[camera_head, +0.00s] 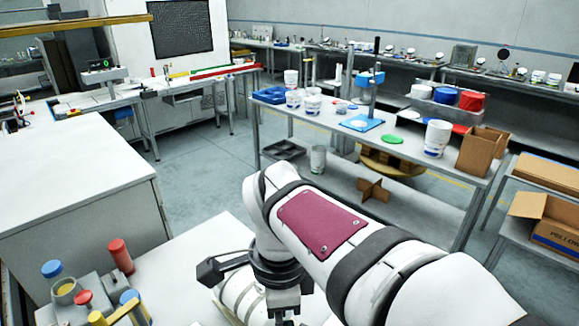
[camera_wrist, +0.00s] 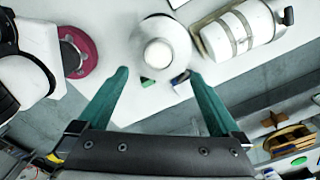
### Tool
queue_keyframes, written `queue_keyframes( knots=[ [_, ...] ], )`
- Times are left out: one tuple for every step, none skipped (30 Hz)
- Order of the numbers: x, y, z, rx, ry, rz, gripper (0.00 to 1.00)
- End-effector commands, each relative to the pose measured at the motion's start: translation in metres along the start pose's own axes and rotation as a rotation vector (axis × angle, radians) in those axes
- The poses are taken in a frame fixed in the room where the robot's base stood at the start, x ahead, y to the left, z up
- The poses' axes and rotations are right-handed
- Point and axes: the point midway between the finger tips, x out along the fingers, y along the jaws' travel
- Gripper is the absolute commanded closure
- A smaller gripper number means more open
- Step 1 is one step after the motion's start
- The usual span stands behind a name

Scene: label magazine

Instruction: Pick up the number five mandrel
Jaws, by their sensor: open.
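My gripper (camera_wrist: 158,74) is open in the wrist view, its two teal fingers spread with nothing between their pads. A white round piece with a domed centre (camera_wrist: 158,53) shows just beyond the fingertips, in line with the gap. No number is legible on it, so I cannot tell whether it is the number five mandrel. A white cylinder with metal bands (camera_wrist: 240,30) lies to its right; a white cylinder (camera_head: 240,296) also shows beside my wrist in the head view. My gripper's fingertips are not clear in the head view.
A grey fixture (camera_head: 95,292) with a red-capped post (camera_head: 120,256) and blue and yellow parts stands at lower left in the head view. A white cabinet top (camera_head: 70,180) is behind it, mostly bare. A cluttered grey bench (camera_head: 330,133) stands at the back right.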

Motion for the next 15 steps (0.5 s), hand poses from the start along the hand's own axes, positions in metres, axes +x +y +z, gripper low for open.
queue_keyframes(
  knots=[
    [0.013,0.001,0.000,-0.001,0.002,0.006,0.00],
    [0.020,0.001,0.000,0.000,0.001,0.005,0.00],
    [0.028,0.001,0.000,-0.001,0.001,0.004,0.00],
    [0.033,0.001,-0.001,-0.001,0.001,0.003,0.00],
    [0.037,0.000,0.000,-0.001,0.000,0.002,0.00],
    [0.042,0.000,0.000,0.000,-0.001,0.001,0.00],
    [0.045,0.001,-0.001,-0.001,0.000,0.002,0.00],
    [0.049,0.001,-0.001,-0.001,0.000,0.002,0.00],
    [0.057,0.001,-0.001,-0.001,0.000,0.003,0.00],
    [0.064,0.002,-0.001,0.000,0.000,0.003,0.00],
    [0.070,0.002,-0.002,-0.001,0.000,0.004,0.00],
    [0.078,0.003,-0.002,-0.001,0.000,0.003,0.00],
    [0.084,0.002,-0.002,-0.001,-0.001,0.003,0.00],
    [0.088,0.002,-0.002,-0.001,0.000,0.004,0.00],
    [0.093,0.002,-0.002,-0.002,0.000,0.001,0.00]
  ],
)
